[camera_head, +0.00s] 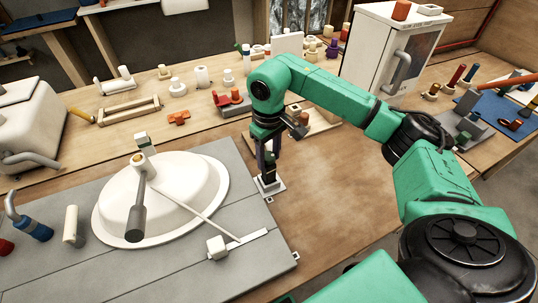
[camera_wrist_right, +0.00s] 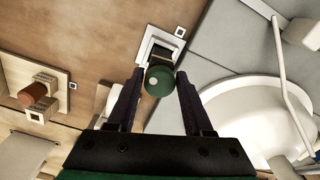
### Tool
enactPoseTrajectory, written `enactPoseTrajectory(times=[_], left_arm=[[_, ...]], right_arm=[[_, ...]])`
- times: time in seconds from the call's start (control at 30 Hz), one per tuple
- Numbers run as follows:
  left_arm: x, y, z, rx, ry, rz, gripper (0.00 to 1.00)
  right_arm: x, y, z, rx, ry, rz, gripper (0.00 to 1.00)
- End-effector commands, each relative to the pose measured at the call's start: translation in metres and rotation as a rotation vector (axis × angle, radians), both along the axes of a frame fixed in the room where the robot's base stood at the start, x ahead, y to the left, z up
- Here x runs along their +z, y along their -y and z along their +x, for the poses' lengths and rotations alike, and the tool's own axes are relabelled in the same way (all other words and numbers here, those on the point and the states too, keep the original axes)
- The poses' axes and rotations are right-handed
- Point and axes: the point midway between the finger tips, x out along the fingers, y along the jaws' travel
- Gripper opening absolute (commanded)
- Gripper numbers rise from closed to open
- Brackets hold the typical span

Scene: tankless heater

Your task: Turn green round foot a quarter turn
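The green round foot (camera_wrist_right: 159,81) shows in the right wrist view as a dark green disc with a pale dot, in front of a square white plate (camera_wrist_right: 150,45). My right gripper (camera_wrist_right: 160,74) is open, with one dark finger on each side of the disc and a small gap on both sides. In the head view my right gripper (camera_head: 268,168) points down just above the white plate (camera_head: 276,187) at the grey panel's right edge. The foot is mostly hidden there by the fingers. My left gripper is not in view.
A grey panel (camera_head: 150,278) with a white dome (camera_head: 190,185) and a long rod lies left of the gripper. Small parts and a red block (camera_head: 233,97) stand behind. A white cabinet (camera_head: 375,55) stands at the back right. Bare wood (camera_head: 330,190) lies to the right.

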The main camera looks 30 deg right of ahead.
Motion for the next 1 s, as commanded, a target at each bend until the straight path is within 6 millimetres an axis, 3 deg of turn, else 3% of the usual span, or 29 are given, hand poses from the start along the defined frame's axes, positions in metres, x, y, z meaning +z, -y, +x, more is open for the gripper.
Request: enactPoseTrajectory(times=[0.37, 0.8, 1.0], left_arm=[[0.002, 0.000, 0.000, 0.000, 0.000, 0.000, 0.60], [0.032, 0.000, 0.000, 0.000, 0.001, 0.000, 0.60], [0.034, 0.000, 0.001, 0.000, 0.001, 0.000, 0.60]], right_arm=[[0.003, 0.000, 0.000, -0.004, 0.001, 0.000, 0.64], [0.047, 0.000, 0.000, -0.005, 0.002, 0.000, 0.64], [0.051, 0.000, 0.000, -0.005, 0.001, 0.000, 0.64]])
